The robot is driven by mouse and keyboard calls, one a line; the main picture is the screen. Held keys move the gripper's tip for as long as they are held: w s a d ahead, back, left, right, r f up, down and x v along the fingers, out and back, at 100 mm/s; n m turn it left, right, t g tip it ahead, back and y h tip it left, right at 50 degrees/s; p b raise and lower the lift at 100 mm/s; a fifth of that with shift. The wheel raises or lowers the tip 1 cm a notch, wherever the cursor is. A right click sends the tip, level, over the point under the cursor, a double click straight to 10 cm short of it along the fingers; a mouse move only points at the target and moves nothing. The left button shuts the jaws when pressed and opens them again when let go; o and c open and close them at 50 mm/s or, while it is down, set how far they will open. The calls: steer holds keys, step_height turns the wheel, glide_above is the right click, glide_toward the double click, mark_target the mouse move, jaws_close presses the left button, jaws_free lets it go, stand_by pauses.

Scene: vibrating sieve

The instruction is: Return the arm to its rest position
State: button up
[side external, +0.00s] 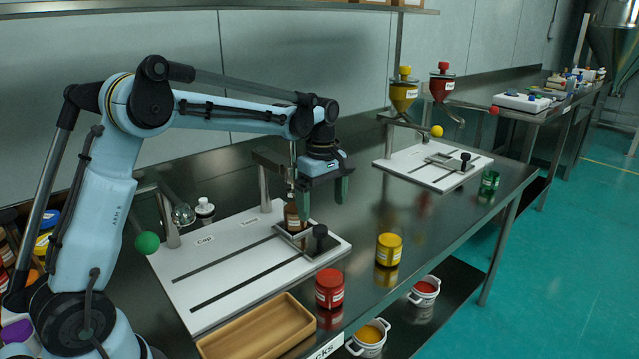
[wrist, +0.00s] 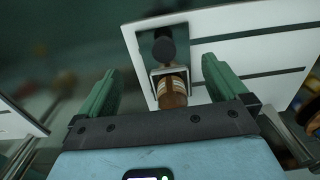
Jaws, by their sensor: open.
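My blue arm reaches over the steel table from the left. My gripper (side external: 325,189) is open, with its green fingers pointing down, above the right part of a white board (side external: 215,268). In the wrist view my gripper (wrist: 163,90) has its two green fingers wide apart. A brown bottle (side external: 293,217) stands in a clamp with a black knob (side external: 320,231) on that board. The bottle also shows in the wrist view (wrist: 172,92), between the fingers in the picture. I cannot tell how far below the fingers it is.
A wooden tray (side external: 258,332), a red jar (side external: 329,289) and a yellow jar (side external: 388,249) stand along the front edge. A green ball knob (side external: 147,242) is at the left. A second white board (side external: 430,166) with yellow (side external: 403,93) and red (side external: 442,84) hoppers stands farther back.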

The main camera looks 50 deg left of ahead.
steer(key=shift+r, duration=0.35)
steer(key=shift+s+d+r, duration=0.1)
steer(key=shift+s+r, duration=0.05)
steer(key=s+d+r+m+t, duration=0.3)
steer(key=s+d+r+m, duration=0.2)
steer(key=s+m, duration=0.35)
steer(key=s+d+f+m+t, duration=0.3)
steer(key=s+m+t, duration=0.1)
steer(key=s+m, duration=0.5)
steer(key=shift+d+f, duration=0.25)
steer(key=shift+d, duration=0.15)
